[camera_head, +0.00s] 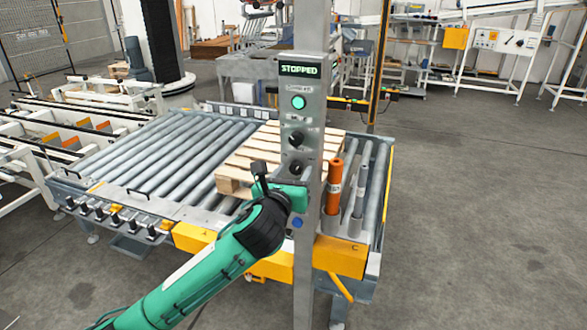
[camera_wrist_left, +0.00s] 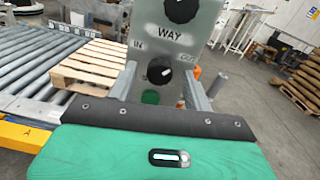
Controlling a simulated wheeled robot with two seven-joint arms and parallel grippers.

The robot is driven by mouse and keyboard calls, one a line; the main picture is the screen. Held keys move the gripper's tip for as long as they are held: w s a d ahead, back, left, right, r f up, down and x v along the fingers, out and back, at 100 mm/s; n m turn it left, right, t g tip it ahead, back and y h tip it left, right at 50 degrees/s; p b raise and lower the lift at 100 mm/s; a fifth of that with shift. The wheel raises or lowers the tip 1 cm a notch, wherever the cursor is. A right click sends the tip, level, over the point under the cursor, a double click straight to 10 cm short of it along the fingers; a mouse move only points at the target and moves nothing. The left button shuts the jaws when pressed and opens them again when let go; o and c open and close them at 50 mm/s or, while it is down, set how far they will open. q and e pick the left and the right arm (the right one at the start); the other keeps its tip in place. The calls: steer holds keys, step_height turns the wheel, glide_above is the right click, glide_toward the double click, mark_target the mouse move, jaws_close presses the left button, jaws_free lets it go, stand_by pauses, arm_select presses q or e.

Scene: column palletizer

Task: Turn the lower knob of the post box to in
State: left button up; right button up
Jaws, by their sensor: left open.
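The grey post box (camera_head: 312,130) stands upright with a STOPPED display and a green button near its top. Its lower knob (camera_head: 296,167) is black and round, below an upper knob (camera_head: 296,139). In the left wrist view the lower knob (camera_wrist_left: 158,71) sits under the WAY label, with IN at left and OUT at right. A light mark shows on it, but I cannot tell its exact direction. My left gripper (camera_head: 298,193) is at the post just below the knob; in the wrist view its open fingers (camera_wrist_left: 160,82) stand either side of the knob. Contact is unclear. My right gripper is out of view.
A roller conveyor (camera_head: 150,150) with a wooden pallet (camera_head: 250,155) lies behind and left of the post. An orange cylinder (camera_head: 334,185) and grey tubes stand just right of it. A blue button (camera_head: 298,223) sits low on the post. The floor at right is clear.

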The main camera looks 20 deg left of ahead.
arm_select(q)
steer(key=shift+w, duration=0.3)
steer(key=c, duration=1)
